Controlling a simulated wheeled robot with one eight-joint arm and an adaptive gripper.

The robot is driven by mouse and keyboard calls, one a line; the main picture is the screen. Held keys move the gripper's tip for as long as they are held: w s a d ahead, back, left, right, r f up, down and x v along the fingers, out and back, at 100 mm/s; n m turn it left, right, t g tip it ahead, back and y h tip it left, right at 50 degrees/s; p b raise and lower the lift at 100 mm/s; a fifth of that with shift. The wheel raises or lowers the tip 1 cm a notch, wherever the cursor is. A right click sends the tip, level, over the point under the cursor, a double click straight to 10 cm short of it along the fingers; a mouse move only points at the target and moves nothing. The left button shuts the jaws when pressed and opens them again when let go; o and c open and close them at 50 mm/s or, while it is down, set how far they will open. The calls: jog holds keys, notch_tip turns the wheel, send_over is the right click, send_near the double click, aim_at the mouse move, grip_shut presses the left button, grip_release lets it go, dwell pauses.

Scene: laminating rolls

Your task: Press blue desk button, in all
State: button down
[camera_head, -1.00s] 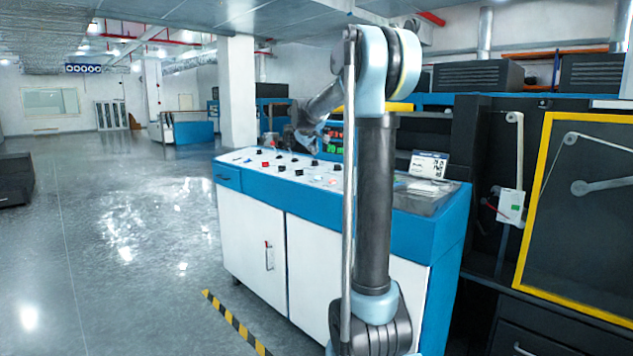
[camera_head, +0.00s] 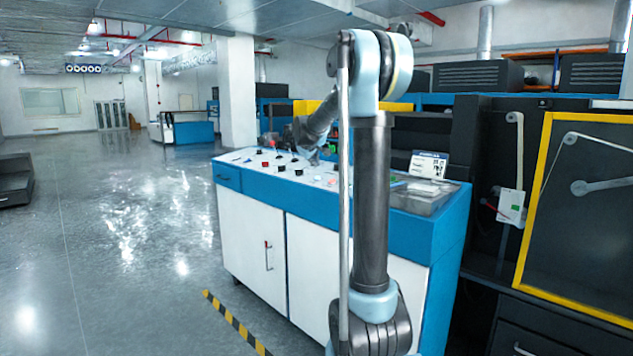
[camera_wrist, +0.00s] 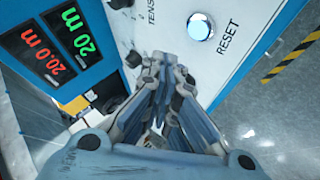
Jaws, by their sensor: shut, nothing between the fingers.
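A round button (camera_wrist: 200,27) with a glowing blue-white face and a metal ring sits on the white desk panel (camera_wrist: 232,70), beside the printed word RESET. My gripper (camera_wrist: 165,66) is shut and empty in the wrist view. Its fingertips are close to the button, below and left of it in the picture; I cannot tell their height above the panel. In the head view, the blue and white desk (camera_head: 240,180) carries several small knobs and buttons. My gripper is over its far side there, partly hidden by my arm, and the blue button cannot be made out.
A display (camera_wrist: 50,45) with red and green figures stands beside the panel. A paper sign (camera_head: 428,164) stands on the desk's right part. Dark machinery with a yellow frame (camera_head: 533,200) is at the right. The floor (camera_head: 110,250) to the left is clear.

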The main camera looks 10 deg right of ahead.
aim_at(315, 179)
jog(key=shift+w+d+f, duration=0.1)
jog(key=shift+d+f, duration=0.05)
jog(key=shift+f, duration=0.7)
jog(key=shift+w+d+f, duration=0.1)
jog(key=shift+f, duration=0.75)
jog(key=shift+d+f, duration=0.1)
jog(key=shift+f, duration=0.6)
dwell(0.9)
dwell(0.4)
jog(key=shift+r, duration=0.8)
jog(key=shift+r, duration=0.1)
jog(key=r, duration=0.3)
jog(key=a+r, duration=0.1)
jog(key=shift+s+r, duration=0.25)
jog(key=shift+r, duration=0.1)
jog(key=shift+s, duration=0.15)
